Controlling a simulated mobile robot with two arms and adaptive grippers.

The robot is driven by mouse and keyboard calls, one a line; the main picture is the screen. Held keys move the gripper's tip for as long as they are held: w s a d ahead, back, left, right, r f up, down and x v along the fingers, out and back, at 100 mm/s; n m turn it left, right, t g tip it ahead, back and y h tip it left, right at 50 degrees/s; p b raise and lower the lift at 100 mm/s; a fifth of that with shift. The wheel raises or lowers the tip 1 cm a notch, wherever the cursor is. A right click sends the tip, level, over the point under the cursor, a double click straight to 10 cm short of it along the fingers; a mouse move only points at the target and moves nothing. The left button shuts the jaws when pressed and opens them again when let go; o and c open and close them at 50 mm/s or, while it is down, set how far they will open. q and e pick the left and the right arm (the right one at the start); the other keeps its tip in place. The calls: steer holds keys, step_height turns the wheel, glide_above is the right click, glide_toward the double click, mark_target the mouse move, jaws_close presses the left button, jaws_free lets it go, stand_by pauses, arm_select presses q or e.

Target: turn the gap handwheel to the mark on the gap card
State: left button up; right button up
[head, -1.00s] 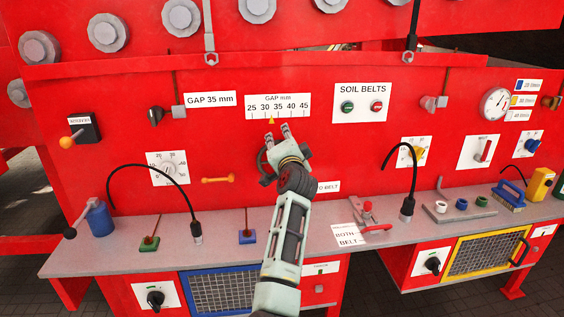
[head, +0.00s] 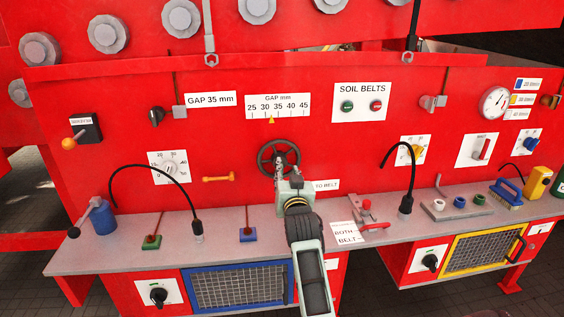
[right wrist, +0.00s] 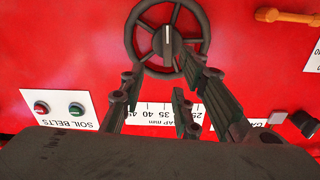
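The gap handwheel (head: 265,150), dark and spoked, is on the red panel below the gap scale (head: 289,101). The scale's yellow pointer (head: 271,121) stands between 30 and 35. The gap card (head: 210,99) reads "GAP 35 mm". My right gripper (head: 287,162) is in front of the wheel's lower part and hides some of it. In the right wrist view its fingers (right wrist: 165,77) are apart, with the handwheel (right wrist: 167,42) just beyond their tips. I cannot tell whether they touch the rim. My left gripper is not in view.
A soil belts button plate (head: 361,102) is right of the scale.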

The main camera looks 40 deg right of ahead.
steer(key=w+d+f+n+p, duration=0.1)
steer(key=w+d+n+p, duration=0.1)
steer(key=w, duration=0.3)
steer(key=shift+w+d+f, duration=0.15)
steer(key=shift+w+d, duration=0.1)
steer(key=shift+w, duration=0.15)
stand_by(0.3)
steer(key=shift+y, duration=0.3)
jaws_close()
